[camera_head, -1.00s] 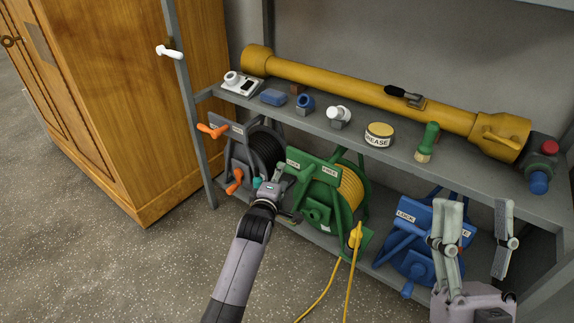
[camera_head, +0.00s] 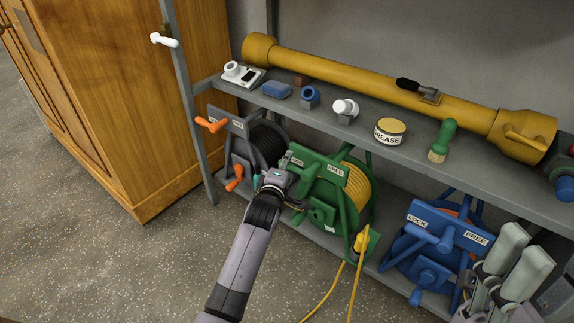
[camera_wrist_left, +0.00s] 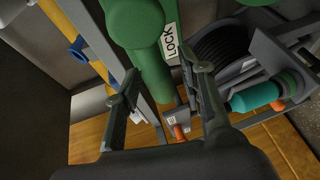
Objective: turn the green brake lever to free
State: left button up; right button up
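The green hose reel (camera_head: 323,213) stands on the lower shelf. Its green plate carries a LOCK label (camera_head: 297,160) on the left and a FREE label (camera_head: 335,171) on the right. My left gripper (camera_head: 284,180) is in front of the LOCK side and covers part of it. In the left wrist view it is open, and a green bar (camera_wrist_left: 148,50) by the LOCK label (camera_wrist_left: 171,43) runs between its fingers. I cannot tell whether this bar is the brake lever or whether the fingers touch it. My right gripper (camera_head: 512,262) is open and empty at the lower right.
A black reel (camera_head: 262,145) with orange handles stands left of the green one, a blue reel (camera_head: 428,240) right of it. A yellow plug (camera_head: 361,239) and cable hang in front. The upper shelf holds a yellow shaft (camera_head: 370,88), a grease tin (camera_head: 390,131) and a brush (camera_head: 443,140).

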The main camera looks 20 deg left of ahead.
pick_arm(q)
grip_shut()
dwell(0.6)
